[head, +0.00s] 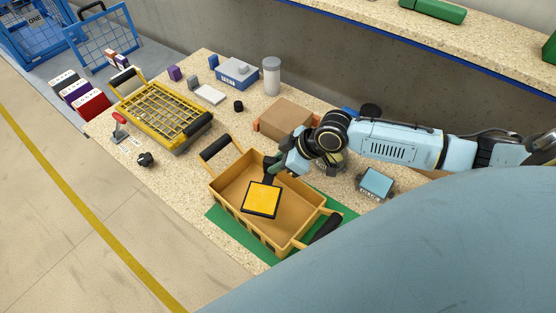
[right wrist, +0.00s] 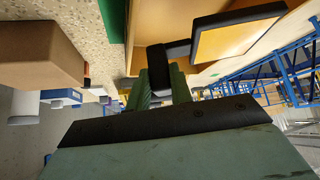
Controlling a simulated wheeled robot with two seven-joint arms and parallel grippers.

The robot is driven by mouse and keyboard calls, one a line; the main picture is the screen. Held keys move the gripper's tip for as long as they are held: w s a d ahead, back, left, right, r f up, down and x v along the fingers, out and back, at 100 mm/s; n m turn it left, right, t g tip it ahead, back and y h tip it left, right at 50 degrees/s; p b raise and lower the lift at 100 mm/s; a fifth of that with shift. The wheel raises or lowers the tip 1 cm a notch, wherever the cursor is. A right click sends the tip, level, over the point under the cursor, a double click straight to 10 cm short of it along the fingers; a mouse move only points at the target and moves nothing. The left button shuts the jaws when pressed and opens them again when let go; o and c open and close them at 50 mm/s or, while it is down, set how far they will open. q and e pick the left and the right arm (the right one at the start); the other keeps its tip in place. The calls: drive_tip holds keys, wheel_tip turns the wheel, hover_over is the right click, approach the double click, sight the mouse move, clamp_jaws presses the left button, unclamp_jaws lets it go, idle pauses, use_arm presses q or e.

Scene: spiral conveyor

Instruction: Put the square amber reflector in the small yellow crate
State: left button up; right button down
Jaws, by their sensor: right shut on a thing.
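The square amber reflector (head: 261,199), a yellow-orange plate with a black rim, shows within the outline of the small yellow crate (head: 295,210). My right gripper (head: 270,174) is shut on its black stem and holds it over the crate's opening; I cannot tell its exact height above the floor. In the right wrist view the reflector (right wrist: 238,38) sticks out to the right of the fingers (right wrist: 160,80), with the crate wall (right wrist: 160,20) behind. The crate has black handles at two ends. My left gripper is not in view.
The crate stands on a green mat (head: 226,223). A yellow wire basket (head: 165,112) stands at the left. A brown box (head: 286,118) is behind the crate, and a light-blue box (head: 376,183) is at the right. Several small items lie at the back.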

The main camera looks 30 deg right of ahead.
drive_tip(key=shift+f, duration=0.15)
drive_tip(key=c, duration=1.3)
unclamp_jaws()
drive_tip(key=shift+o, duration=0.2)
drive_tip(key=p+v, duration=0.2)
drive_tip(key=v, duration=1)
drive_tip(key=shift+r, duration=0.6)
